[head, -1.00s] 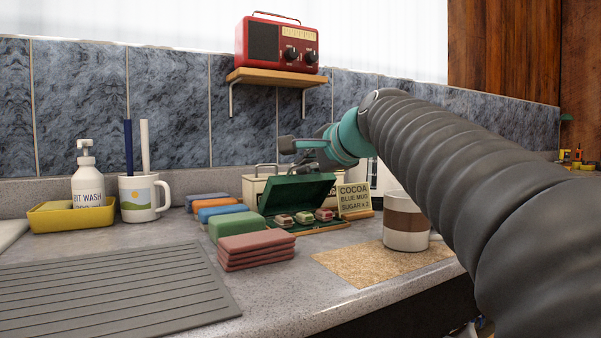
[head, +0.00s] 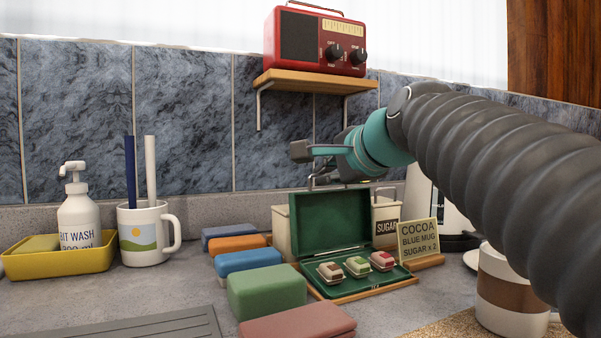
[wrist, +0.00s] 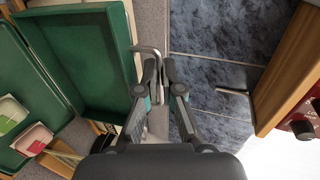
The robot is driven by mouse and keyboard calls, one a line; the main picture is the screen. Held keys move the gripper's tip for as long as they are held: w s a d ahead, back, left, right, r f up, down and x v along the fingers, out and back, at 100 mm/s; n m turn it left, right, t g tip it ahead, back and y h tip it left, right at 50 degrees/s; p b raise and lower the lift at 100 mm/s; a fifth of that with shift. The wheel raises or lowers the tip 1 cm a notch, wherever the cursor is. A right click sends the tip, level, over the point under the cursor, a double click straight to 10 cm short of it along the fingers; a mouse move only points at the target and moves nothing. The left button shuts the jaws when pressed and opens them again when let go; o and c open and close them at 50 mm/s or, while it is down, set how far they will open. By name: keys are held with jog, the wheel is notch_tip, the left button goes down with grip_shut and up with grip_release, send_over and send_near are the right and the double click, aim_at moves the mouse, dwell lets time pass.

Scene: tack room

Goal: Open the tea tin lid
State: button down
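A cream tin (head: 282,232) stands behind the open green box, which hides most of its front and any label. I take it for the tea tin. My gripper (head: 322,180) is low over this tin in the head view. In the wrist view the two fingers of my gripper (wrist: 160,68) are close together, one on each side of a thin metal handle (wrist: 146,49). A narrow gap shows between the fingertips. I cannot tell whether they press on the handle. The lid itself is mostly hidden by my gripper and the green box.
The green box (head: 328,222) stands open with small packets inside. A SUGAR tin (head: 386,222) and a COCOA card (head: 418,240) are to its right. A brown-banded mug (head: 510,295) stands at the right. Sponges (head: 266,290) lie in front. A shelf (head: 318,82) with a red radio (head: 318,42) hangs above.

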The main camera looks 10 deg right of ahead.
jog(key=shift+w+a+f, duration=0.1)
jog(key=shift+w+f, duration=0.1)
jog(key=shift+w, duration=0.15)
jog(key=shift+w+f, duration=0.1)
jog(key=c, duration=1.3)
grip_release()
jog(key=shift+w, duration=0.1)
jog(key=shift+c, duration=0.2)
jog(key=shift+s, duration=0.25)
jog(key=v, duration=1.1)
jog(key=shift+s+r, duration=0.25)
